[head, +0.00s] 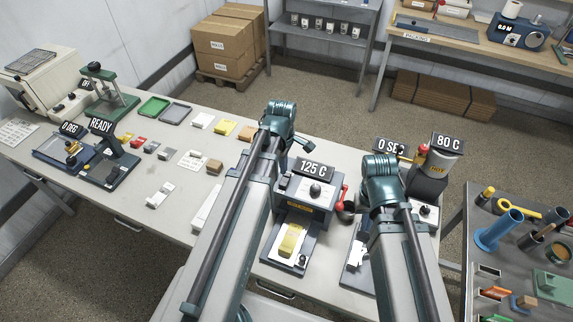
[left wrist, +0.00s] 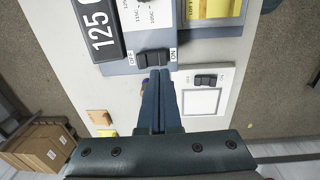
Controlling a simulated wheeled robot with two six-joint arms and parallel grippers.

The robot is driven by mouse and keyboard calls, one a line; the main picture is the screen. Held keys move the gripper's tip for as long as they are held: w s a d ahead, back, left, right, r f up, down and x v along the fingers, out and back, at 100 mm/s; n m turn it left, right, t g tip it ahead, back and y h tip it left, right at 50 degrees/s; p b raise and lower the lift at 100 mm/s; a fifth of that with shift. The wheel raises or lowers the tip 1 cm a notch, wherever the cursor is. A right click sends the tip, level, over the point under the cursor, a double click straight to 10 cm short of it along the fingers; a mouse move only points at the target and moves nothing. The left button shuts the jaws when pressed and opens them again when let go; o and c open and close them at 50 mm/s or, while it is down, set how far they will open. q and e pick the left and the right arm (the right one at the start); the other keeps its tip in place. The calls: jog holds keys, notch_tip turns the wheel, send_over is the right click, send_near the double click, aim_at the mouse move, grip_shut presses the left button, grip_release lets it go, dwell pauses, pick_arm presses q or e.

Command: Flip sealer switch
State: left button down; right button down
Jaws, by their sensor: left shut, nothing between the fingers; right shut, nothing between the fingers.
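The machine with the 125 C sign (head: 315,167) stands on the bench, with a yellow piece (head: 292,240) on its base. In the left wrist view its sign (left wrist: 97,28) is beside a dark rocker switch (left wrist: 155,57) marked OFF and ON. My left gripper (left wrist: 160,76) is shut and empty, its fingertips just below this switch. I cannot tell whether they touch it, or which way the rocker is set. A second rocker switch (left wrist: 206,79) sits on a white panel to the right. My arms hide part of the bench in the head view, and my right gripper cannot be made out.
A red-knobbed lever (head: 345,205) is at the machine's right side. The 80 C device (head: 432,170) stands further right. A READY device (head: 110,165), trays (head: 153,107) and small blocks are on the left of the bench. A tool table (head: 480,262) is at the right.

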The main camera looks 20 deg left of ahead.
notch_tip(320, 180, up, 8)
jog(key=p, duration=0.6)
jog(key=shift+a+p, duration=0.2)
jog(key=shift+p, duration=0.1)
jog(key=shift+f, duration=0.15)
